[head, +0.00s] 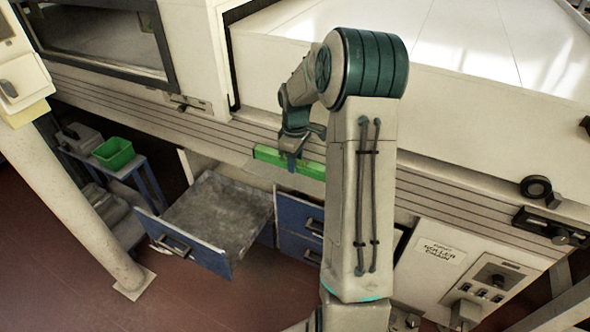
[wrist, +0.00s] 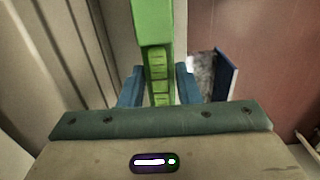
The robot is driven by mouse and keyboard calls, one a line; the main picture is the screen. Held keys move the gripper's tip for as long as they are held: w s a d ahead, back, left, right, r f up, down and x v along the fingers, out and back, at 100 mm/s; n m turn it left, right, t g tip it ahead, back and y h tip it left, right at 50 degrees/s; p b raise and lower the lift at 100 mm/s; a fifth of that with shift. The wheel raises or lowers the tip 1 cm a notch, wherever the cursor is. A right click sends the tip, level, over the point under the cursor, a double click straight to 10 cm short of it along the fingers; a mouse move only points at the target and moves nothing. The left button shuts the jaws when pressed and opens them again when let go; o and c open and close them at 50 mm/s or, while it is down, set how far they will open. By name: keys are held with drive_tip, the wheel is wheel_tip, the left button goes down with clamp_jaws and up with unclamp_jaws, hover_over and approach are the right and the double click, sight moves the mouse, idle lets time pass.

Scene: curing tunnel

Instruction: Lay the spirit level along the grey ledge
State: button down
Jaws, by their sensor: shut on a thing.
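The spirit level is a bright green bar (head: 268,155), held off the front of the long pale machine. My gripper (head: 292,162) is shut on it near its middle, fingers pointing down. In the wrist view the green level (wrist: 152,30) runs away from me between my two blue-green fingers (wrist: 158,87). A narrow pale grey strip (head: 262,171) just below the level in the head view looks like the grey ledge; my arm hides part of it. I cannot tell whether the level touches it.
An open blue drawer (head: 218,215) juts out below and left of the level. A blue trolley with a green bin (head: 114,153) stands farther left, behind a pale post (head: 75,190). A control panel (head: 490,285) is at lower right. Red floor lies clear in front.

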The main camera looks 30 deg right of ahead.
drive_tip(key=shift+f, duration=1.9)
drive_tip(key=shift+f, duration=0.2)
drive_tip(key=c, duration=1.1)
unclamp_jaws()
drive_tip(key=shift+o, duration=0.2)
